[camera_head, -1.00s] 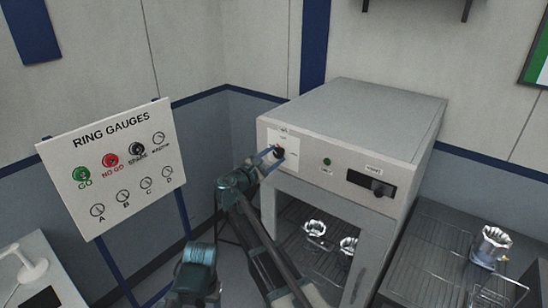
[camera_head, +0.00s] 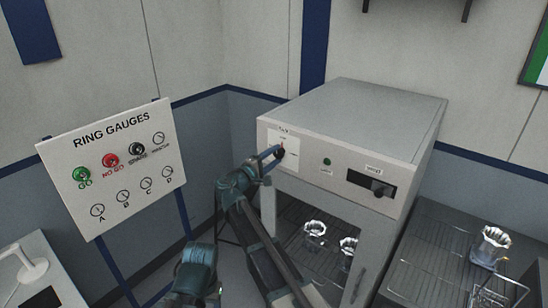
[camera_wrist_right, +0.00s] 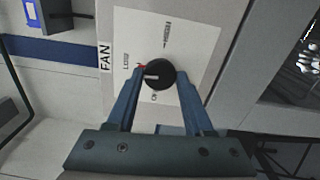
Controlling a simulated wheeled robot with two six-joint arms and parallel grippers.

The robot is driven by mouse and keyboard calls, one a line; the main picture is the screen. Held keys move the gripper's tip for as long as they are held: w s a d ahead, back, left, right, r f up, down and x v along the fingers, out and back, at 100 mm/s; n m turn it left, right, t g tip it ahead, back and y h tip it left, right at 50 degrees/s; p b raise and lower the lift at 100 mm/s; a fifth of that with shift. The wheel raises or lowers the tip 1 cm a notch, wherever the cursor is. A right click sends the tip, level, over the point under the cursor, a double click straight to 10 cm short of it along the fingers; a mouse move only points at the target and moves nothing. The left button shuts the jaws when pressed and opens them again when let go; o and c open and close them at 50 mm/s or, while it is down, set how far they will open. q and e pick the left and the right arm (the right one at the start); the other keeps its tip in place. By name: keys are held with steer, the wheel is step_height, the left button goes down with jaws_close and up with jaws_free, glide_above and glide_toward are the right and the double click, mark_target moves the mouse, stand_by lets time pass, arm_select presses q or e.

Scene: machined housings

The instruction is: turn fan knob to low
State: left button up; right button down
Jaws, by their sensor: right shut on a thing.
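The fan knob (camera_wrist_right: 160,75) is a round black knob on a white plate (camera_wrist_right: 195,45) marked FAN, with LOW, HIGH and OFF printed around it. Its white pointer line points left in the right wrist view, roughly toward the LOW side, with a small red mark at the knob's edge. My right gripper (camera_wrist_right: 161,76) has its blue fingers on both sides of the knob and is shut on it. In the head view my right gripper (camera_head: 273,153) reaches the plate at the oven's upper left and partly hides the knob.
The grey oven (camera_head: 360,115) has a green button (camera_head: 327,161) and a dark handle or switch panel (camera_head: 371,184) right of the plate. A ring gauge board (camera_head: 112,165) stands left of my arm. A wire-racked bench (camera_head: 450,260) with a metal housing (camera_head: 492,245) is at right.

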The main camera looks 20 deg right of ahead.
steer(key=shift+s+f+m, duration=0.1)
steer(key=shift+m, duration=0.4)
steer(key=shift+c, duration=1.5)
jaws_free()
